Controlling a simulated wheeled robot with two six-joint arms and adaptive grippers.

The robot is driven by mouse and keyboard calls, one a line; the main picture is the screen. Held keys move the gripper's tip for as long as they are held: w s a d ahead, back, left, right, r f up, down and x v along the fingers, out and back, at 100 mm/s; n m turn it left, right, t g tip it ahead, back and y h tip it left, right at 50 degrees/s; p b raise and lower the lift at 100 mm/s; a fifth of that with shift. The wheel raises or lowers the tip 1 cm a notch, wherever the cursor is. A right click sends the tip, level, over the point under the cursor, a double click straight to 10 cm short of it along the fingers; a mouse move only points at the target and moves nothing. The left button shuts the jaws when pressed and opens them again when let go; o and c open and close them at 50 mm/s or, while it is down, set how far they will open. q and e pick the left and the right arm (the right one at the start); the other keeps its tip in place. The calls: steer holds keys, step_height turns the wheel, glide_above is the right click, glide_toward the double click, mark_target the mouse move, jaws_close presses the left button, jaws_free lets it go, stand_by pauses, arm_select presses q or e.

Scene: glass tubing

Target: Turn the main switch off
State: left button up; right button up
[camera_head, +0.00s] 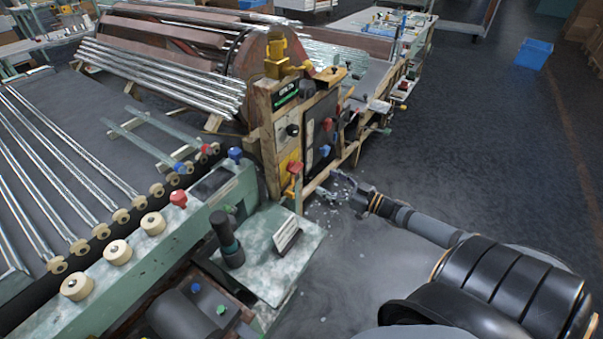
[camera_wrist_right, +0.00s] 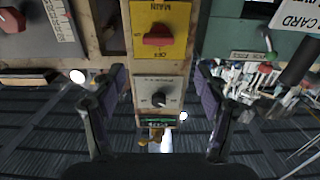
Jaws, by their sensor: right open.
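The main switch is a red knob (camera_wrist_right: 158,36) on a yellow plate (camera_wrist_right: 178,14) lettered MAIN and OFF, which appears upside down in the right wrist view. In the head view the yellow plate (camera_head: 289,160) is on the wooden-framed panel, with the red knob (camera_head: 295,168) on it. My right gripper (camera_head: 343,187) is to the right of the panel in the head view. In the wrist view my right gripper (camera_wrist_right: 162,76) is open and empty, its fingers on either side of the panel post, apart from the knob. My left gripper is not in view.
A black rotary knob (camera_wrist_right: 159,100) on a pale plate is close to the main switch. A green machine bed (camera_head: 290,250) with a dark upright handle (camera_head: 226,238) is in front of the panel. Glass tubes (camera_head: 165,75) lie behind. Floor at right is clear up to a blue bin (camera_head: 534,53).

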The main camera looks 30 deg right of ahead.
mark_target(300, 169)
steer(key=b+x, duration=0.2)
steer(key=x, duration=0.7)
steer(key=shift+w+d+b, duration=0.1)
steer(key=shift+w+b, duration=0.05)
steer(key=shift+b, duration=0.2)
steer(key=shift+w+a+f, duration=0.1)
steer(key=shift+w+a, duration=0.15)
steer(key=shift+w, duration=0.3)
steer(key=c, duration=1.2)
